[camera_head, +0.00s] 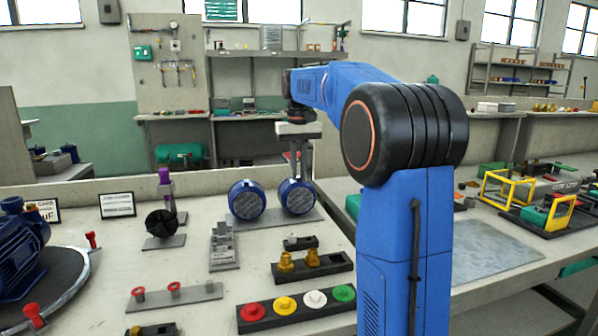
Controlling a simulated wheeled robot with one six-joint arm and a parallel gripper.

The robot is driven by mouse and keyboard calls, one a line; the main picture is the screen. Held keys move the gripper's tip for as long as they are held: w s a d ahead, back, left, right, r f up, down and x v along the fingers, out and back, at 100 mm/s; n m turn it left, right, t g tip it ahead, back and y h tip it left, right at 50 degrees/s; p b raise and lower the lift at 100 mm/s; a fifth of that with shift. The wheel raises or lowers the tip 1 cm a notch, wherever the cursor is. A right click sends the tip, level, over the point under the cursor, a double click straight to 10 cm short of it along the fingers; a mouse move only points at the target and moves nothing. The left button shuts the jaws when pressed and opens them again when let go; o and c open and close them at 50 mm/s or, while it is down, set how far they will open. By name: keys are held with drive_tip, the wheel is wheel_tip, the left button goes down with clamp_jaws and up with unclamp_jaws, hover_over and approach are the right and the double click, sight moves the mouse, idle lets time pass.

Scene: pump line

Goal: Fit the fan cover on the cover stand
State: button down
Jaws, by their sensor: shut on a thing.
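Two round blue fan covers with grilled faces stand upright side by side, the left one (246,200) and the right one (297,197). A flat grey plate (232,219), which looks like the cover stand, lies under them. My gripper (300,177) points down from above at the right cover, its fingers at that cover's top edge. It is shut on the right cover. The fingertips are partly hidden behind the cover's face. I cannot tell whether the right cover rests on the plate or hangs just above it.
A grey block (223,248), brass fittings (286,262) and a rack of coloured caps (284,304) lie in front. My blue arm hides the bench's right part.

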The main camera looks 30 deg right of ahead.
drive_tip(key=shift+w, duration=0.2)
drive_tip(key=c, duration=1.7)
unclamp_jaws()
drive_tip(key=shift+r, duration=0.1)
drive_tip(key=shift+r, duration=2.9)
wheel_tip(320, 180, up, 12)
drive_tip(key=shift+s, duration=0.1)
